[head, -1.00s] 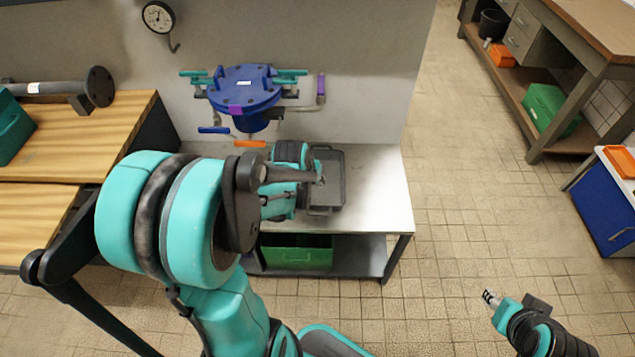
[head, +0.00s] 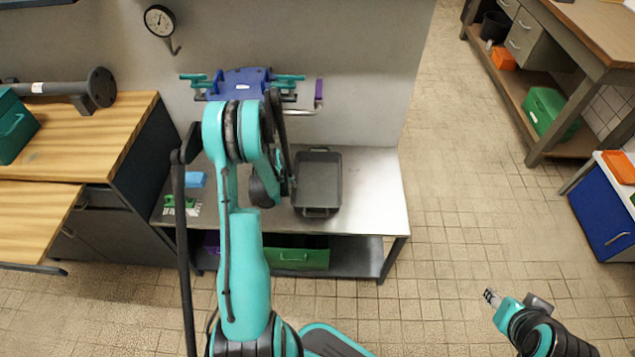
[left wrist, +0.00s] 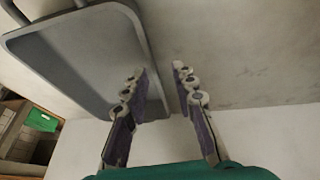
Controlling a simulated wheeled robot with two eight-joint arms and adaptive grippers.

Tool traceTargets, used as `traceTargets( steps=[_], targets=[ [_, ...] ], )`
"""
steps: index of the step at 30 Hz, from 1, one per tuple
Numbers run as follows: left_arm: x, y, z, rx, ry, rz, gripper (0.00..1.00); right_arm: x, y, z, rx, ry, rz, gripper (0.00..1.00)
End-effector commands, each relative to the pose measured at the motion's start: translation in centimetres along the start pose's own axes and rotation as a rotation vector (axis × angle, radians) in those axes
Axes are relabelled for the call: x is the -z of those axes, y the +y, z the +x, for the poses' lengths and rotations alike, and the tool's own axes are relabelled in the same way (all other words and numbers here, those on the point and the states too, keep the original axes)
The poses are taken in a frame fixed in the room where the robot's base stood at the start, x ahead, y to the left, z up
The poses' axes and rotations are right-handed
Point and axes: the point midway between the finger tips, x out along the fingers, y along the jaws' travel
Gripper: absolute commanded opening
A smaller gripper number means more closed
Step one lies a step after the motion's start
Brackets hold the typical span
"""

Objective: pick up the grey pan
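The grey pan (head: 318,185) is a rectangular tray with a handle at each short end, lying flat on the metal table in the head view. In the left wrist view the pan (left wrist: 75,55) fills the upper left, one handle at the top. My left gripper (left wrist: 160,75) is open, with its fingers apart and nothing held. In that view its two fingers appear on either side of the pan's long rim; contact cannot be told. In the head view my arm mostly hides this gripper at the pan's left edge. My right gripper (head: 491,297) is low at right, away from the table, its fingers too small to judge.
The metal table (head: 375,190) has bare room right of the pan. A blue item (head: 195,180) and a green item (head: 180,202) lie at its left. A blue valve assembly (head: 238,83) juts from the wall behind. A green crate (head: 300,257) sits on the lower shelf.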

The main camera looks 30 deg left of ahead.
Motion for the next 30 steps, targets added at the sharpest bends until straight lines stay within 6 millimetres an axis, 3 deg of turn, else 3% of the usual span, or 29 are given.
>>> traceTargets(
  steps=[3, 9, 14, 22, 30],
  targets=[
    [2.1, 0.6, 1.3, 0.0, -0.001, 0.001, 0.27, -0.5, 0.0, 0.7, 0.0, 0.0, 0.0, 0.4],
    [4.0, 1.1, 2.0, 0.001, 0.0, 0.0, 0.27, -0.7, 0.0, 1.0, 0.0, 0.0, 0.0, 0.4],
    [4.1, 1.2, 2.8, 0.001, 0.0, 0.0, 0.27, -0.9, 0.0, 1.3, 0.0, 0.0, 0.0, 0.4],
    [4.0, 1.1, 6.8, 0.001, 0.0, 0.0, 0.27, -1.9, 0.0, 2.7, 0.0, 0.0, 0.0, 0.4],
    [4.1, 1.2, 6.9, 0.001, 0.0, 0.0, 0.24, -1.9, 0.0, 2.6, 0.0, 0.0, 0.0, 0.4]
  ],
)
